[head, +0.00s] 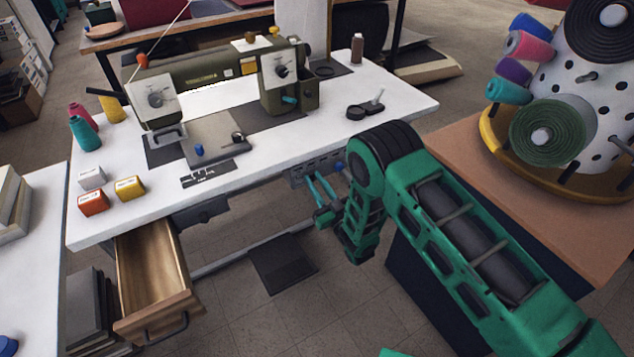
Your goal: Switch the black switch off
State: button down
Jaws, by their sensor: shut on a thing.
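My gripper (312,185) is at the end of my green arm, below the right part of the sewing table's front edge. Its teal fingers point up at a grey slotted panel (299,173) mounted under the tabletop. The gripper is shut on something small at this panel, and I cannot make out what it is. No black switch shows clearly; one on the panel could be hidden by the fingers and my arm.
The white sewing table (390,115) carries an olive sewing machine (195,75), thread spools and small boxes. An open wooden drawer (150,275) juts out at the left. A dark pedal (283,265) lies on the floor. A brown table (470,170) with a spool stand (590,95) is on the right.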

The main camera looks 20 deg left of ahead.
jog(key=c, duration=1.6)
grip_release()
jog(key=shift+o, duration=0.2)
jog(key=v, duration=1.1)
jog(key=shift+w+a, duration=0.1)
